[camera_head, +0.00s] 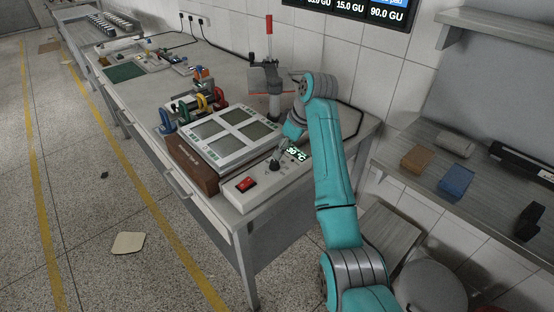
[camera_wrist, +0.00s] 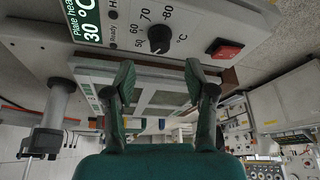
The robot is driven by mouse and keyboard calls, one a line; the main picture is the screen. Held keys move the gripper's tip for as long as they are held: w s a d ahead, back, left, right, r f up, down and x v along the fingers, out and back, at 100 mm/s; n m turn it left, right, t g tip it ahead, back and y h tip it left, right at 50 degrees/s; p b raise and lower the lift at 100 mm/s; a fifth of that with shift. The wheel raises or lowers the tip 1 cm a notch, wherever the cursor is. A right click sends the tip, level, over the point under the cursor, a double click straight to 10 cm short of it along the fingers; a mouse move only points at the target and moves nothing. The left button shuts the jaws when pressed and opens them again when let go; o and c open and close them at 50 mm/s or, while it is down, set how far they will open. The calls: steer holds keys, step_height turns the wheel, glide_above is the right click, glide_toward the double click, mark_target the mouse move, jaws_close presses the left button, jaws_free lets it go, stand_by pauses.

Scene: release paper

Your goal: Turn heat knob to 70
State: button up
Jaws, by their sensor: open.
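The heat knob (camera_wrist: 159,39) is a round black dial on the white hot-plate front panel (camera_wrist: 197,22). In the head view the dark knob (camera_head: 274,166) shows near the panel's middle. The display (camera_wrist: 84,20) reads 30 °C and also shows in the head view (camera_head: 297,153). My gripper (camera_wrist: 160,72) is open and empty. In the wrist view its two fingers stand apart, with the knob beyond the gap between them. In the head view my gripper (camera_head: 281,148) is just above the knob, small and partly blurred into it.
A red switch (camera_wrist: 224,49) sits beside the knob on the panel. The plate with square pads (camera_head: 238,135) lies behind the panel, next to a brown box (camera_head: 192,165). A stand with a red handle (camera_head: 270,75) rises behind. Floor left of the bench is mostly clear.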

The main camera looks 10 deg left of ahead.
mark_target(276, 161)
steer(key=x, duration=0.6)
steer(key=shift+a+f, duration=0.1)
steer(key=shift+f, duration=0.2)
jaws_close()
